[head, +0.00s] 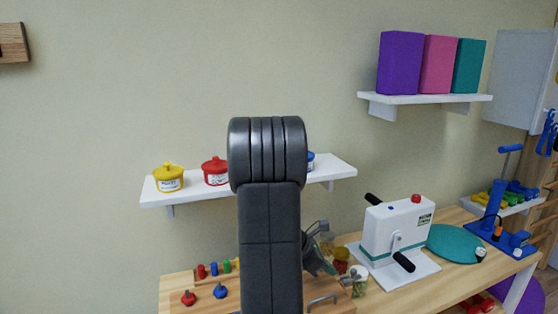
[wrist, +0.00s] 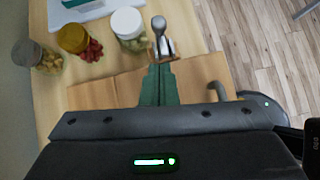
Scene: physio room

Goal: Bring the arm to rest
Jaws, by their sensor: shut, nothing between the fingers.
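My arm rises dark and upright in the middle of the head view, its bent joint in front of the wall shelf. My gripper (head: 318,262) shows partly behind the arm, just above the wooden bench. In the wrist view the green fingers of my gripper (wrist: 160,70) are together with nothing between them. They point toward a round-headed metal piece (wrist: 158,24) at the bench edge; I cannot tell whether they touch it. The arm hides part of the bench and shelf.
Jars (wrist: 128,24) stand close to the gripper. A white crank machine (head: 398,230) and a teal disc (head: 456,243) stand to the right on the bench (head: 420,288). A shelf (head: 160,200) holds yellow and red pots. Open wooden floor (wrist: 262,50) shows beside the bench.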

